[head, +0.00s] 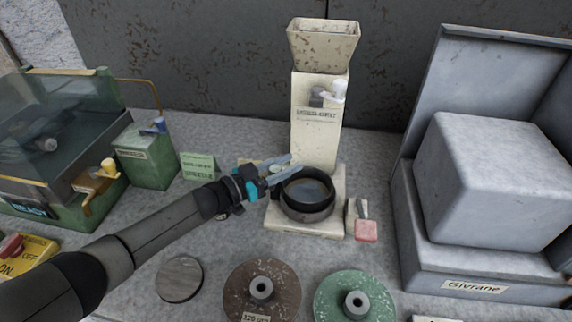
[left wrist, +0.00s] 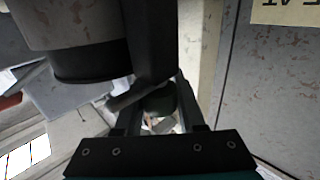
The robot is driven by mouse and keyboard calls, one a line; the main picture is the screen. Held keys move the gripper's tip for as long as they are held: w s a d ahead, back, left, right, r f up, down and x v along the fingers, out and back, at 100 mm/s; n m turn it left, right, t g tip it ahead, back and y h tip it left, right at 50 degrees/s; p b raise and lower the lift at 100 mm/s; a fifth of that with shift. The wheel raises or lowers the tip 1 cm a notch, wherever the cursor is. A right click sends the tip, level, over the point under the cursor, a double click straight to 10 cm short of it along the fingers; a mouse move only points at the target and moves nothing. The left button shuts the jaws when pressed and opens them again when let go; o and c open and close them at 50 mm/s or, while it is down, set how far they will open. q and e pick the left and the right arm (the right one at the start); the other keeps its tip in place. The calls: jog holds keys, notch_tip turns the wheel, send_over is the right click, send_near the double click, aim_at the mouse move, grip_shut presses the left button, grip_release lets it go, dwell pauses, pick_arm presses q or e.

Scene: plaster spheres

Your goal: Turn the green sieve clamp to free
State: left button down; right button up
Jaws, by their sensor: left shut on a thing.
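The cream machine (head: 318,125) stands at the back middle, with a round black sieve (head: 307,207) on its base. My left gripper (head: 290,167) reaches in from the left to the sieve's upper left side. The clamp's lever position is mostly hidden by the fingers. My right gripper is not in view.
A green cabinet with a clear cover (head: 60,130) stands at left, beside a green box (head: 146,155). A large grey block in a housing (head: 490,180) fills the right. A brown disc (head: 262,288), a green disc (head: 355,297) and a grey disc (head: 180,279) lie in front.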

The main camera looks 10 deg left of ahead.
pick_arm(q)
jog(key=c, duration=0.5)
grip_release()
jog(key=p+v, duration=0.1)
jog(key=v, duration=1.4)
jog(key=shift+s, duration=0.15)
